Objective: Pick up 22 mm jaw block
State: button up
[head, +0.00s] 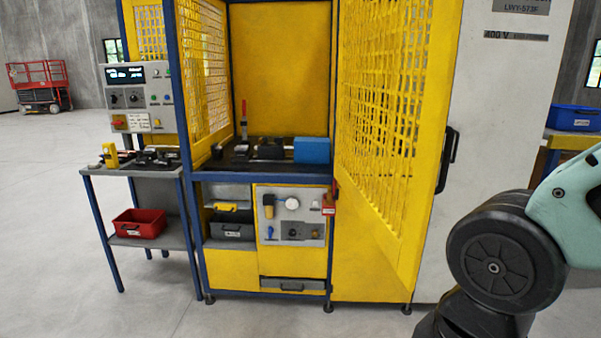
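I cannot tell which thing is the 22 mm jaw block; the small parts are too far off to read any marking. Several small dark parts (157,157) lie on the small side table (88,171) left of the yellow machine. More dark blocks (270,149) sit on the machine's bed inside the open guard, beside a blue block (312,151). My gripper is out of view; only part of my arm shows at the lower right, well apart from the table and machine.
A yellow upright item (110,156) stands on the side table, with a red bin (139,223) on its lower shelf. The mesh door (385,130) stands open at the machine's right. A red-handled lever (243,117) rises from the bed. The floor in front is clear.

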aim_at(239, 150)
jog(key=l+u, duration=0.1)
jog(key=l, duration=0.3)
jog(key=k+l+u, duration=0.15)
jog(key=l, duration=0.3)
jog(key=l+u, duration=0.1)
jog(key=l, duration=0.3)
jog(key=k+l+u, duration=0.15)
jog(key=l, duration=0.3)
jog(key=l+u, duration=0.1)
jog(key=l, duration=0.3)
jog(key=k+l+u, duration=0.15)
jog(key=l, duration=0.25)
jog(key=k+l+u, duration=0.1)
jog(key=l, duration=0.25)
jog(key=i+j+u, duration=0.3)
jog(key=i+u, duration=0.15)
jog(key=i+j+u, duration=0.15)
jog(key=i+u, duration=0.7)
jog(key=i, duration=2.15)
jog(key=i+z, duration=0.45)
jog(key=i+j+z, duration=0.25)
jog(key=i+z, duration=0.15)
jog(key=i+j+z, duration=0.7)
jog(key=z, duration=0.15)
jog(key=i+j+z, duration=0.85)
jog(key=j+z, duration=0.3)
jog(key=j, duration=0.15)
